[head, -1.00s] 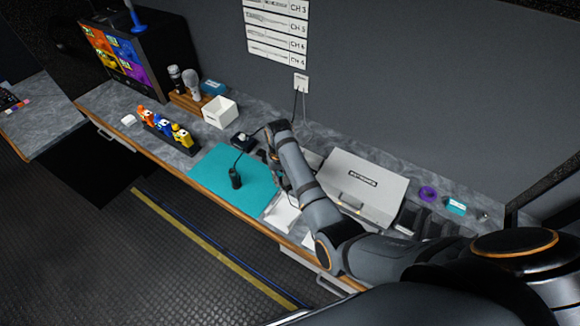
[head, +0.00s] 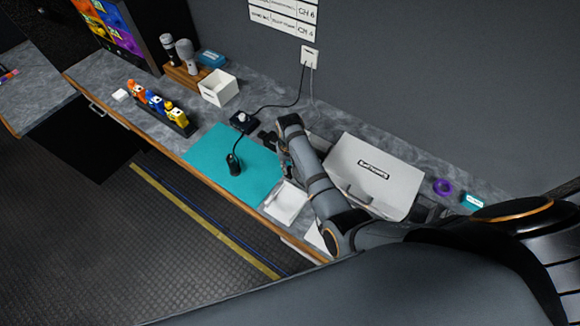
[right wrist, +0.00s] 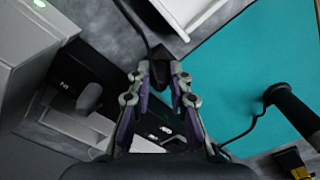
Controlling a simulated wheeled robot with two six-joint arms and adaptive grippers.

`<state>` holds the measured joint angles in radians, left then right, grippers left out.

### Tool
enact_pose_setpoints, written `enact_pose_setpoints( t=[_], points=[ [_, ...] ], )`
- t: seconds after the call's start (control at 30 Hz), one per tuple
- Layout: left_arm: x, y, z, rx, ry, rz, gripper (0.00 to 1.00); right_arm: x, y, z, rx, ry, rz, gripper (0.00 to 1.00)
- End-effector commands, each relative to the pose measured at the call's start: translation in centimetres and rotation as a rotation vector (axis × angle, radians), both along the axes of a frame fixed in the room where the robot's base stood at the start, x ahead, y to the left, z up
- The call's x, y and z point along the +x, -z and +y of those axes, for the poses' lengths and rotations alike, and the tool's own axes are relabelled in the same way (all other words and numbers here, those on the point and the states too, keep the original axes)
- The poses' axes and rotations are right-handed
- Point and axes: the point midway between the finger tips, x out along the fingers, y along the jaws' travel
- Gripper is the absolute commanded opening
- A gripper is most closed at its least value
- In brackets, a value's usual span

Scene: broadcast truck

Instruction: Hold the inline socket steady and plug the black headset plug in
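The black inline socket (head: 234,163) stands on the teal mat (head: 252,180), with a thin black cable running from it toward the back of the counter. It also shows at the right of the right wrist view (right wrist: 291,108). My right gripper (right wrist: 160,72) is closed around a small dark piece, which looks like the black headset plug (right wrist: 158,76). A black cable runs from it to the top of that view. In the head view my right gripper (head: 281,158) is beside the mat's right edge, apart from the socket and partly hidden by my arm. My left gripper is not in view.
A grey case (head: 376,177) stands right of my right arm. A white tray (head: 287,204) lies near the front edge. A small black box (head: 242,120), a white bin (head: 218,88) and a rack of colored pieces (head: 163,110) stand behind and left. Most of the mat is clear.

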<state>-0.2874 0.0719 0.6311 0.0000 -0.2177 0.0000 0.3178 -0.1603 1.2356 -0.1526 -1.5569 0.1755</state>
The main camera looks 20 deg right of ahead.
Motion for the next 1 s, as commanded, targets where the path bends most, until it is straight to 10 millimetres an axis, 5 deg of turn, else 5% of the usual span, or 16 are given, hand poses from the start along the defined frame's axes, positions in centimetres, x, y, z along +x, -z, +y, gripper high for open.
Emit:
enact_pose_setpoints(
  t=[0.17,0.37,0.6,0.83,1.0],
  points=[
    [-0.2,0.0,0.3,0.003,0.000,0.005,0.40,0.1,-0.1,0.0,-0.001,0.000,-0.001,0.41],
    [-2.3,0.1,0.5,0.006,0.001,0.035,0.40,0.0,-0.1,0.0,0.000,0.000,0.000,0.41],
    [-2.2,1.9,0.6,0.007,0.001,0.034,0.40,0.0,0.9,0.0,0.001,0.000,0.000,0.41],
    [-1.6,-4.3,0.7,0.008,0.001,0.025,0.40,0.2,-4.8,-0.1,0.000,0.000,0.000,0.41],
    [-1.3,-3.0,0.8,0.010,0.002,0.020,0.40,0.3,-7.5,0.0,0.002,0.001,-0.003,0.41]
  ],
)
